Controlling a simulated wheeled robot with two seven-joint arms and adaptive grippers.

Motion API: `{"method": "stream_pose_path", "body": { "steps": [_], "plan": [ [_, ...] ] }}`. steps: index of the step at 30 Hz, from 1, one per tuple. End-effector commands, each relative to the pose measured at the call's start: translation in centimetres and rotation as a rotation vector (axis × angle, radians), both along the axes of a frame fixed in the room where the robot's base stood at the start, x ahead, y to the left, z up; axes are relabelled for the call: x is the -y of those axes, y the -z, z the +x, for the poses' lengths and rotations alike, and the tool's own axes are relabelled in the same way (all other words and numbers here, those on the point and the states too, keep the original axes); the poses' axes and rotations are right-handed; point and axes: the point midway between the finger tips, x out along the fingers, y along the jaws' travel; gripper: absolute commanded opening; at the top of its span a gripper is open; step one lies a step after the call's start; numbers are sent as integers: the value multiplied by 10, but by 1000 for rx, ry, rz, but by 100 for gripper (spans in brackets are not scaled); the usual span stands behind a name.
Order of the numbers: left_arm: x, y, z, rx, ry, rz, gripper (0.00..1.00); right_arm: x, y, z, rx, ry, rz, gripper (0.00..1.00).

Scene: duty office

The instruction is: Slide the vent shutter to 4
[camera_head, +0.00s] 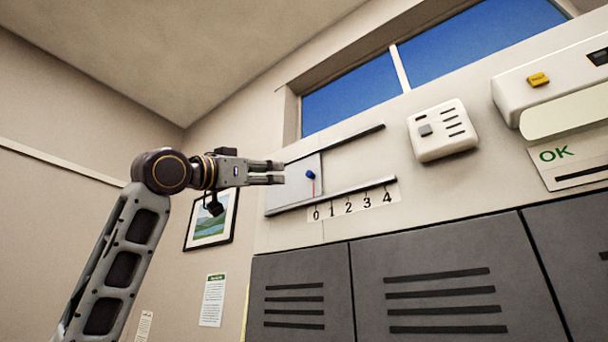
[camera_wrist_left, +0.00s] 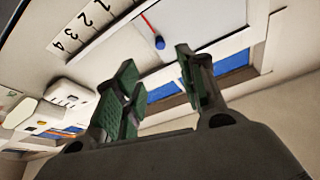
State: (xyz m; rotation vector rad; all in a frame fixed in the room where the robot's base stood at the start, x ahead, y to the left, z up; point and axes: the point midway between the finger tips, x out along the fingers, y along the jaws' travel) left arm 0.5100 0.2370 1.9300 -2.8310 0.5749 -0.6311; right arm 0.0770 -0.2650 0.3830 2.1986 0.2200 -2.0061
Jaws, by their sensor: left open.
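The vent shutter (camera_head: 294,186) is a pale plate between two dark rails on the wall. It carries a blue knob (camera_head: 310,174) with a red pointer line below it. The line stands at 0 on the number scale (camera_head: 352,200), which runs 0 to 4 to the right. My left gripper (camera_head: 283,173) is open, just left of the knob and apart from it in the picture. In the left wrist view the knob (camera_wrist_left: 159,43) shows beyond the open fingers (camera_wrist_left: 158,85), with nothing between them. My right gripper is not in view.
A white wall box (camera_head: 442,130) is right of the upper rail. A larger white unit (camera_head: 550,85) with a yellow button and an OK sign (camera_head: 556,154) are farther right. Grey lockers (camera_head: 430,285) stand below. A framed picture (camera_head: 211,219) hangs behind my left arm.

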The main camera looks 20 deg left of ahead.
Motion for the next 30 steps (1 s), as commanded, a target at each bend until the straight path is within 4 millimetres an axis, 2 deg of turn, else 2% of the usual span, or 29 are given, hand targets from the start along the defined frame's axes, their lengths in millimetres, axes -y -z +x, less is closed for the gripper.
{"method": "stream_pose_path", "body": {
  "steps": [8, 30],
  "plan": [
    [8, -9, 16, 0, 2, 1, 40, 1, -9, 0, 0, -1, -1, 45],
    [41, -39, 84, -1, 1, 1, 40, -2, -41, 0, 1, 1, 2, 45]
  ]
}}
